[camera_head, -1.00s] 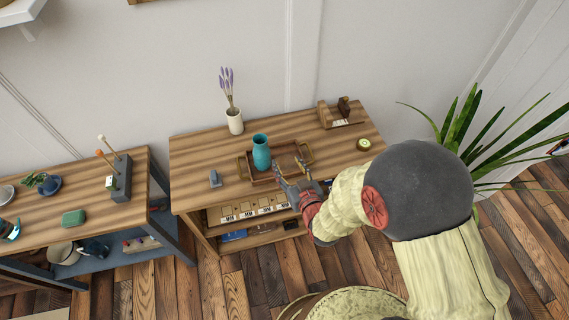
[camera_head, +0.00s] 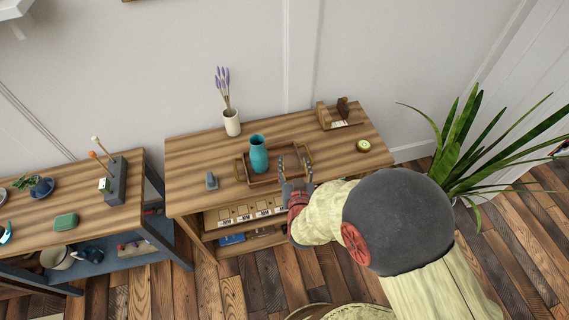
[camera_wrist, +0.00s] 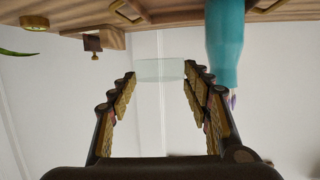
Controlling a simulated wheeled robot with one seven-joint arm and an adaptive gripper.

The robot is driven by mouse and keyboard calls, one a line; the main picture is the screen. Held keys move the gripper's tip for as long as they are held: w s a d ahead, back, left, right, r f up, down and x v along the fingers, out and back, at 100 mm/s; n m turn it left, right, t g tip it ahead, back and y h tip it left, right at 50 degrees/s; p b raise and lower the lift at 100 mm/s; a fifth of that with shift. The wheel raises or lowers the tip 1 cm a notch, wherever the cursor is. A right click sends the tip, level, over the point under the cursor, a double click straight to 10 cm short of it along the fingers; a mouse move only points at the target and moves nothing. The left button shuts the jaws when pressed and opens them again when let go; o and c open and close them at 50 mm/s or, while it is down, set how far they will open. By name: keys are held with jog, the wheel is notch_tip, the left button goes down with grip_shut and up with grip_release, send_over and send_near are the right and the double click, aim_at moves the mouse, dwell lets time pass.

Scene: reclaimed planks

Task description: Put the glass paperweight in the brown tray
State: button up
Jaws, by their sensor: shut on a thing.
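The glass paperweight (camera_wrist: 160,70) is a pale, clear block between my fingertips in the wrist view. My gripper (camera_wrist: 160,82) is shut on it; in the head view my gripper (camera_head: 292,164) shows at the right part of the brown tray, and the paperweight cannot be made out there. The brown tray (camera_head: 262,185) lies on the wooden table and has raised side handles. A teal vase (camera_head: 259,157) stands in its left part. The vase also shows close to the right of my fingers in the wrist view (camera_wrist: 226,45), which looks upside down.
On the table (camera_head: 200,150) are a white vase with lavender (camera_head: 232,123), a small grey object (camera_head: 211,181), a wooden holder (camera_head: 340,118) and a round green item (camera_head: 363,146). A second table (camera_head: 90,200) stands left. A plant (camera_head: 465,150) is at right.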

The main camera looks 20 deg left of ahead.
aim_at(287, 157)
jog(key=w+a+f+b, duration=0.1)
jog(key=w+f, duration=0.1)
jog(key=w+a+f+b, duration=0.1)
jog(key=w+a+f, duration=0.1)
jog(key=w+a+f+b, duration=0.1)
jog(key=w+f, duration=0.2)
jog(key=shift+w+a, duration=0.1)
jog(key=shift+a, duration=0.2)
jog(key=shift+w+a+f, duration=0.25)
jog(key=shift+w+f, duration=0.2)
jog(key=shift+f, duration=0.1)
jog(key=shift+f+b, duration=0.55)
jog(key=shift+f, duration=0.85)
jog(key=shift+f, duration=0.2)
jog(key=o, duration=1)
jog(key=shift+o, duration=0.3)
